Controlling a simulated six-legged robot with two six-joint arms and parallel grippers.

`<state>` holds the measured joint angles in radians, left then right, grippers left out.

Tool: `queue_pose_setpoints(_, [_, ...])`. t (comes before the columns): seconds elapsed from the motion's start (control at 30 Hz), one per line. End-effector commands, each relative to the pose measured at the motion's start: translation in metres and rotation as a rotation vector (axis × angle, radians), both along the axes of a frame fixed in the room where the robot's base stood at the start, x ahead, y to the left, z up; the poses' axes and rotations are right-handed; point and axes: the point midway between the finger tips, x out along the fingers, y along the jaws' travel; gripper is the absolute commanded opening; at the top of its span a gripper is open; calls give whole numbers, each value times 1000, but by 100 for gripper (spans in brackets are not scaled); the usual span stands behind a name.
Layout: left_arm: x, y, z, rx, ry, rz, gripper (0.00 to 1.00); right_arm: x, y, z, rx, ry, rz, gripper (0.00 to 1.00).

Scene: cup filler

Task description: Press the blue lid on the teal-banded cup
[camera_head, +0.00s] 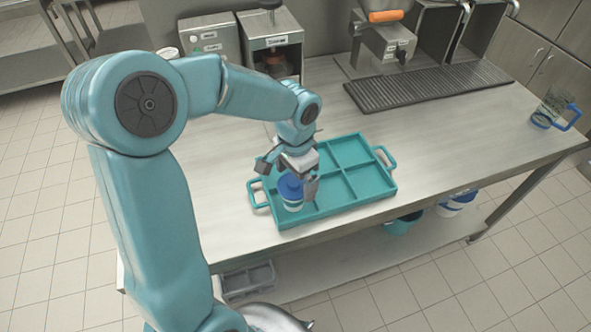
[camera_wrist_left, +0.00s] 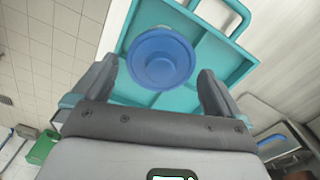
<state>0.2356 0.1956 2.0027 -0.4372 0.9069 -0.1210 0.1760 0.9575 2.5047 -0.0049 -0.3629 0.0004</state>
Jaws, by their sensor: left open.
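The cup (camera_head: 292,204) stands in the front left compartment of the teal tray (camera_head: 372,191). The blue lid (camera_head: 290,186) sits on top of the cup; I cannot tell whether it is fully seated. My right gripper is not in view.
The tray has handles at both ends and several compartments; the others look empty. Machines (camera_head: 274,45) stand along the back of the steel table, with a black drip grate (camera_head: 428,87). A clear jug with a blue handle (camera_head: 551,108) stands at the far right. The table right of the tray is clear.

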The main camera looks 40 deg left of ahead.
Motion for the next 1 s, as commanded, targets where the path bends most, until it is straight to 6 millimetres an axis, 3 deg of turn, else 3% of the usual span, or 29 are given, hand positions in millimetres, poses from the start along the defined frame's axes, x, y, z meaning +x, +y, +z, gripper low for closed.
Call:
queue_pose_setpoints(0.17, [1, 0, 21, 1, -5, 0, 100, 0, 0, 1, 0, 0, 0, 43])
queue_pose_setpoints(0.6, [1, -1, 132, 0, -5, 0, 100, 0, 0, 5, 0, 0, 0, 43])
queue_pose_setpoints(0.8, [0, 0, 158, 0, -2, -1, 100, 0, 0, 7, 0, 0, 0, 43])
queue_pose_setpoints(1.0, [0, 0, 163, 0, 0, 0, 100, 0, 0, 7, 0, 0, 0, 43])
